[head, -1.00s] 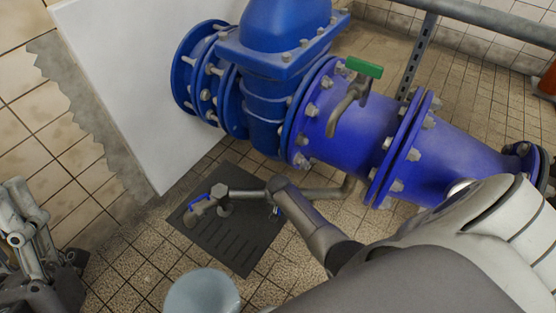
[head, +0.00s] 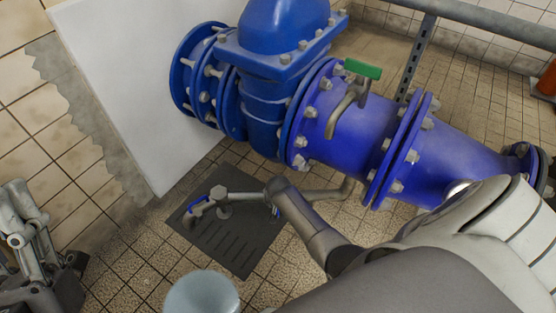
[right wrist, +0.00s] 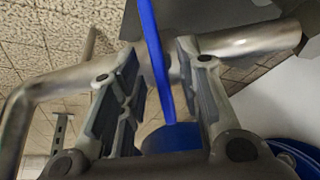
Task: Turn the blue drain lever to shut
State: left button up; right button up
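In the right wrist view a slim blue lever (right wrist: 152,45) runs between the fingers of my right gripper (right wrist: 158,60), in front of a grey metal pipe (right wrist: 245,42). The fingers stand apart on either side, with gaps to the lever. In the head view my right wrist hides most of this gripper; a small blue bit (head: 276,211) shows beside it. The drain pipe (head: 243,194) runs left over a dark floor grate (head: 240,245). Another blue piece (head: 197,206) shows at its left end. My left gripper (head: 35,240) is at the left edge, away from the pipe.
A big blue pipe (head: 345,125) with bolted flanges crosses behind, carrying a green-handled tap (head: 362,69). A white panel (head: 140,90) leans at the back left. A pale round object (head: 202,294) stands at the front. Tiled floor (head: 125,275) is open beside it.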

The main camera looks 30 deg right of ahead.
jog(key=v, duration=1.1)
jog(key=shift+r, duration=0.1)
